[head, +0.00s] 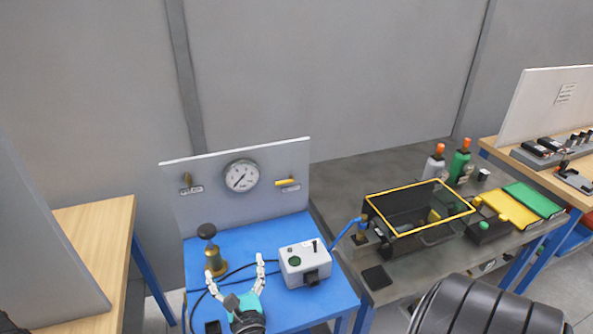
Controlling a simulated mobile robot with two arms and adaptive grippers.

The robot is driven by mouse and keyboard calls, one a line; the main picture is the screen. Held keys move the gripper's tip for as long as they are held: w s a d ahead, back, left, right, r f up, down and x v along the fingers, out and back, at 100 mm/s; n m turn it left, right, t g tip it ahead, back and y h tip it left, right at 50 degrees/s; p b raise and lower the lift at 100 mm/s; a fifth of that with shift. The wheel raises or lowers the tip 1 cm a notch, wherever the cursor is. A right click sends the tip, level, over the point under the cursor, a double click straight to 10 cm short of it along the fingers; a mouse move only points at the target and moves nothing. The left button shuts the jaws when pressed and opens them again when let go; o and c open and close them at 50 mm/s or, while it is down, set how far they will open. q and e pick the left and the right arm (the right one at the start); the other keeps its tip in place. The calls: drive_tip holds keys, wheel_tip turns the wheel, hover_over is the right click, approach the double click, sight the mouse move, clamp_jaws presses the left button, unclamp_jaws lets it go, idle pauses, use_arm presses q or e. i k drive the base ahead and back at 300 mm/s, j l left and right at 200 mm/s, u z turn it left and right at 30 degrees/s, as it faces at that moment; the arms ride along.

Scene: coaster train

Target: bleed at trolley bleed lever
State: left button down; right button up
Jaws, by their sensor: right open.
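A blue-topped trolley (330,292) carries an upright grey panel (215,190) with a round dial gauge (241,176). To the right of the gauge is a yellow lever (287,182), lying about level above a small label. The labels are too small to read, so I cannot tell which is the bleed lever. My right gripper (237,274) is open and empty over the trolley's front, below and apart from both levers. My left gripper is out of view.
A brass valve with a black knob (207,232) stands left of my right gripper. A grey control box (304,262) stands to its right, and black cables lie around. A grey bench with a yellow-rimmed dark bin (395,225) is farther right. A wooden table (95,245) is at left.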

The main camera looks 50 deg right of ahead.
sight(291, 179)
drive_tip(key=i+l, duration=0.1)
drive_tip(key=l, duration=0.35)
drive_tip(key=i+l, duration=0.1)
drive_tip(key=l, duration=0.35)
drive_tip(key=i+l, duration=0.1)
drive_tip(key=l, duration=0.35)
